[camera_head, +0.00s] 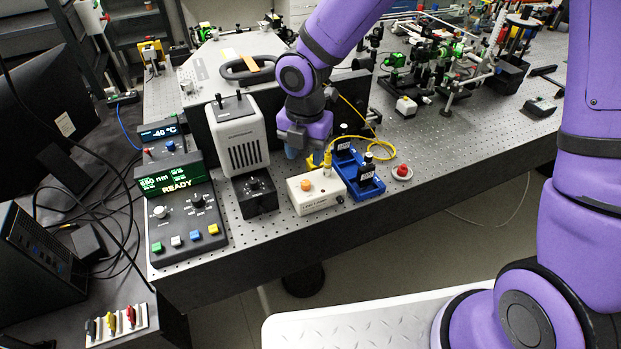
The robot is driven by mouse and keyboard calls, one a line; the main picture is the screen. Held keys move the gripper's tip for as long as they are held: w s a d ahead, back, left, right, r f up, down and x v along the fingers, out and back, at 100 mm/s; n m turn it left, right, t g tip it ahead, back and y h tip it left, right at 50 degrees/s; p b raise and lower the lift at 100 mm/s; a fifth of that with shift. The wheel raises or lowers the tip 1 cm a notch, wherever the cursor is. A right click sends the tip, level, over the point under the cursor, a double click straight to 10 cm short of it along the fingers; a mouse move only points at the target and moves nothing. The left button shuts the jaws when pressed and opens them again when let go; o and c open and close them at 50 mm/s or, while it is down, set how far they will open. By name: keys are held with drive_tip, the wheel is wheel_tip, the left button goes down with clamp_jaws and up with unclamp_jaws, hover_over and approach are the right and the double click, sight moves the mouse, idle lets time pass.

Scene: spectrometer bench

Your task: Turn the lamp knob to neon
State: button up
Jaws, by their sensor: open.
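A small black box (258,203) stands near the front edge of the bench, with a round dark knob (254,184) on its sloped top. This looks like the lamp knob, but its markings are too small to read, so I cannot tell its setting. A white louvred housing (240,138) stands right behind the box. My gripper (294,152) points down, behind and to the right of the black box, apart from the knob. It is open, and its fingertips are partly hard to make out.
A white box with an orange button (315,192) stands right of the black box. Blue holders (361,178), a yellow cable (385,145) and a red button (402,170) lie further right. A control panel (182,222) reading READY is on the left. Optics (425,65) crowd the back.

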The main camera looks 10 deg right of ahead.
sight(305, 182)
wheel_tip(305, 182, down, 8)
drive_tip(key=shift+f, duration=0.25)
clamp_jaws()
idle(0.3)
